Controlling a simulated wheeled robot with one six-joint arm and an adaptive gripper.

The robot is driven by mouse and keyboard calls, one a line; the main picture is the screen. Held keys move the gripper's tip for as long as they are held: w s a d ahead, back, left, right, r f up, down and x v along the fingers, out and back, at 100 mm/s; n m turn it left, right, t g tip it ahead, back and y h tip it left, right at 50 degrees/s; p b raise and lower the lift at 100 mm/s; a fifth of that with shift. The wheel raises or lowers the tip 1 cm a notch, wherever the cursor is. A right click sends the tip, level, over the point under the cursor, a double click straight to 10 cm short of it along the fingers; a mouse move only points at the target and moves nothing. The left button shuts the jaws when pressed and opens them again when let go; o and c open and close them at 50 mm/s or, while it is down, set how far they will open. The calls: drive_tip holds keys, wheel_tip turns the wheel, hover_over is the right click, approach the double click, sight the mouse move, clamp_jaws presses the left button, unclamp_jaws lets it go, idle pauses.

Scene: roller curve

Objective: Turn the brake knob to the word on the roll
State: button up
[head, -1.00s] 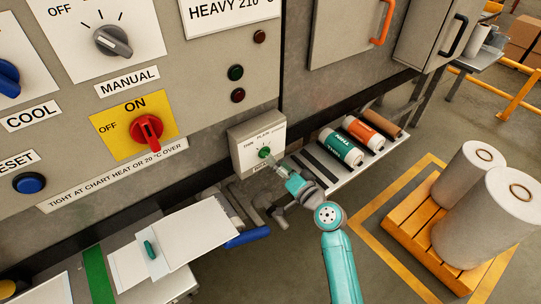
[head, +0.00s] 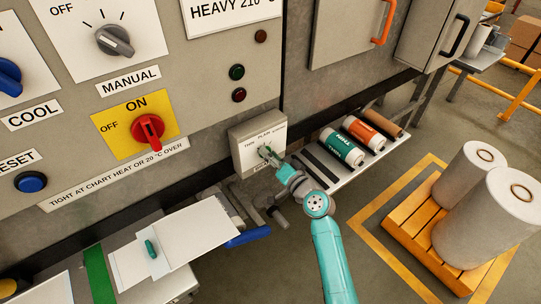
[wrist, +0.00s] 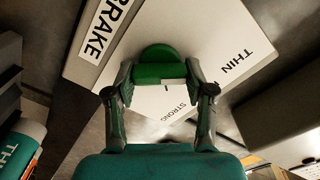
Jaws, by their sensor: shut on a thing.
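The brake plate (head: 246,158) is a pale box on the machine's lower right, marked THIN, PLAIN and STRONG. In the wrist view the plate (wrist: 215,30) shows BRAKE, THIN and STRONG; PLAIN is not visible there. The green brake knob (wrist: 158,70) stands between my fingertips. My gripper (wrist: 160,88) is shut on it, one finger on each side; in the head view my gripper (head: 272,156) covers most of the knob. A small white mark shows at the knob's lower edge, but I cannot tell which word it points to.
An orange roll (head: 363,134) and a brown roll (head: 387,122) lie beside the green one on the shelf. A red ON/OFF switch (head: 148,132) is up left. A blue handle (head: 248,236) is below the plate. Large rolls on a pallet (head: 430,252) stand right.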

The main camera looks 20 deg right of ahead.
drive_tip(key=shift+m, duration=0.4)
drive_tip(key=m, duration=0.3)
drive_tip(key=shift+f, duration=0.1)
drive_tip(key=shift+m, duration=2)
drive_tip(key=shift+f, duration=0.1)
drive_tip(key=o, duration=1.2)
drive_tip(key=shift+c, duration=0.2)
drive_tip(key=v, duration=1.2)
